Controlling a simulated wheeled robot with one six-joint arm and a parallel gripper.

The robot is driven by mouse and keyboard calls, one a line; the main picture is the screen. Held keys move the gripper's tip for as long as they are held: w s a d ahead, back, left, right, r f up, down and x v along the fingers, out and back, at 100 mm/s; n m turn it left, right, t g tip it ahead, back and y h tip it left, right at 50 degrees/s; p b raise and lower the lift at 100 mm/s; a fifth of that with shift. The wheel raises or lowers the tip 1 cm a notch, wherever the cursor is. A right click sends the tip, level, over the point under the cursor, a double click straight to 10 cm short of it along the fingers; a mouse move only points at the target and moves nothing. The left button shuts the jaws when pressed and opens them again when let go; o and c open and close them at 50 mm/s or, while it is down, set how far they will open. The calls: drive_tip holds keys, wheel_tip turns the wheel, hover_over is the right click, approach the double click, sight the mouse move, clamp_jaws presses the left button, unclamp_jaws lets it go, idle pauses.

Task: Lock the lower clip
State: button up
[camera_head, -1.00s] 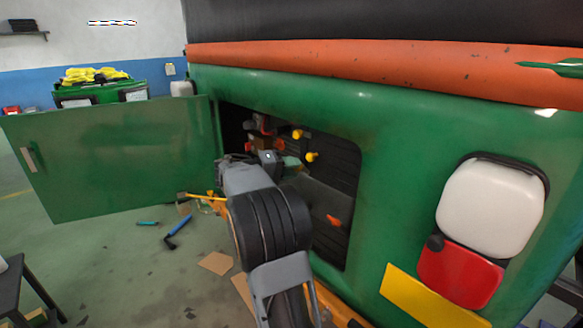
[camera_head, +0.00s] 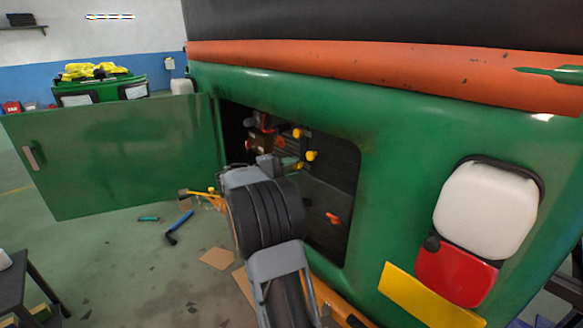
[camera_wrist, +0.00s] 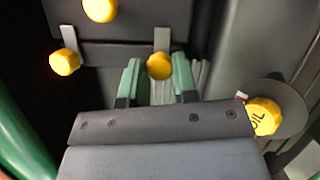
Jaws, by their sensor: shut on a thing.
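In the wrist view, my gripper (camera_wrist: 159,80) has its two green fingertips closed on both sides of a yellow knob (camera_wrist: 159,66). A short grey lever (camera_wrist: 162,39) runs up from that knob to a dark plate. A second yellow knob on a grey lever (camera_wrist: 65,62) sits to the left, with another yellow knob (camera_wrist: 100,9) above it. I cannot tell which visible knob there is the held one.
A yellow oil cap (camera_wrist: 265,117) is right of my gripper. The green door (camera_head: 115,160) stands open to the left. The compartment's edge (camera_head: 357,200) lies close right of my arm. An orange-red handle (camera_head: 333,218) is low inside. Tools (camera_head: 178,228) lie on the floor.

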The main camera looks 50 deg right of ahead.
idle(0.3)
drive_tip(key=o, duration=0.9)
drive_tip(key=shift+o, duration=0.2)
drive_tip(key=shift+w+a, duration=0.1)
drive_tip(key=b+v, duration=0.2)
drive_tip(key=v, duration=1.1)
drive_tip(key=shift+a, duration=0.3)
drive_tip(key=shift+w, duration=0.1)
